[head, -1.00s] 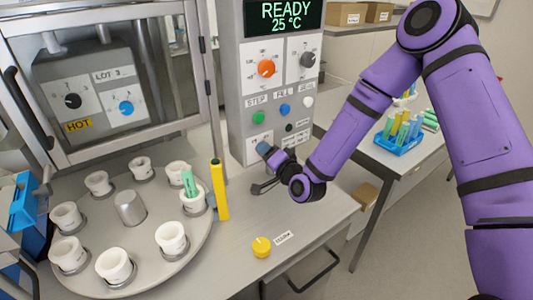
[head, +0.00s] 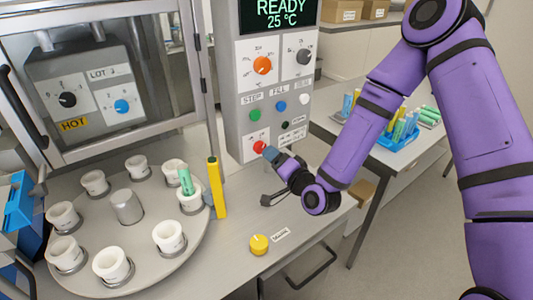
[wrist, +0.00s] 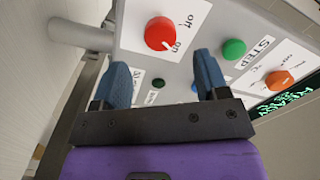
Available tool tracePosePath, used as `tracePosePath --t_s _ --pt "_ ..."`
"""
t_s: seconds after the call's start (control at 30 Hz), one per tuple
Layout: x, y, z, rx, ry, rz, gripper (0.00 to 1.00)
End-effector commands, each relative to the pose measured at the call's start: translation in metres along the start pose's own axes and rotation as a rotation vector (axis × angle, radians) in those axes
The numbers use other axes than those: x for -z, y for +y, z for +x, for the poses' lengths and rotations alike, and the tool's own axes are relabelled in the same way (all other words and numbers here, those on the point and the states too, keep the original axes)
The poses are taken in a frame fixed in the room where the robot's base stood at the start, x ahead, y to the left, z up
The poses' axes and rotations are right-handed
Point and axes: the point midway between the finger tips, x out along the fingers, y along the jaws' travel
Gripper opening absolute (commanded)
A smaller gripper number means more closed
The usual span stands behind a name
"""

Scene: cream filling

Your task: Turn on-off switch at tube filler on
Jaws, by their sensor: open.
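The on-off switch is a red round knob (head: 259,147) low on the grey control panel of the tube filler (head: 232,100). In the wrist view the red knob (wrist: 159,33) shows beside the words "off" and "on", and its pale mark seems to point towards "on". The panel display (head: 280,14) reads "READY 25 °C". My gripper (head: 271,153) is open and empty, just right of the knob in the head view. In the wrist view the blue fingertips of my gripper (wrist: 161,65) stand apart, and the knob lies beyond them, apart from both.
Orange (head: 262,65) and grey (head: 305,57) dials and several push buttons sit above the switch. A turntable (head: 130,210) with white cups, a yellow post (head: 217,188) and a yellow knob (head: 259,245) stand on the bench. Free bench surface lies below my gripper.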

Motion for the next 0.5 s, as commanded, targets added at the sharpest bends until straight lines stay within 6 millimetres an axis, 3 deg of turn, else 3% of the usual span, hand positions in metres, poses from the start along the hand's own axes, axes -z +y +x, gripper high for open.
tracePosePath --t_s 0.2,0.5 --pt "0.0 0.001 -0.035 -0.002 0.0 -0.001 0.68" --pt "0.0 0.0 -0.05 0.0 0.0 -0.001 0.68"
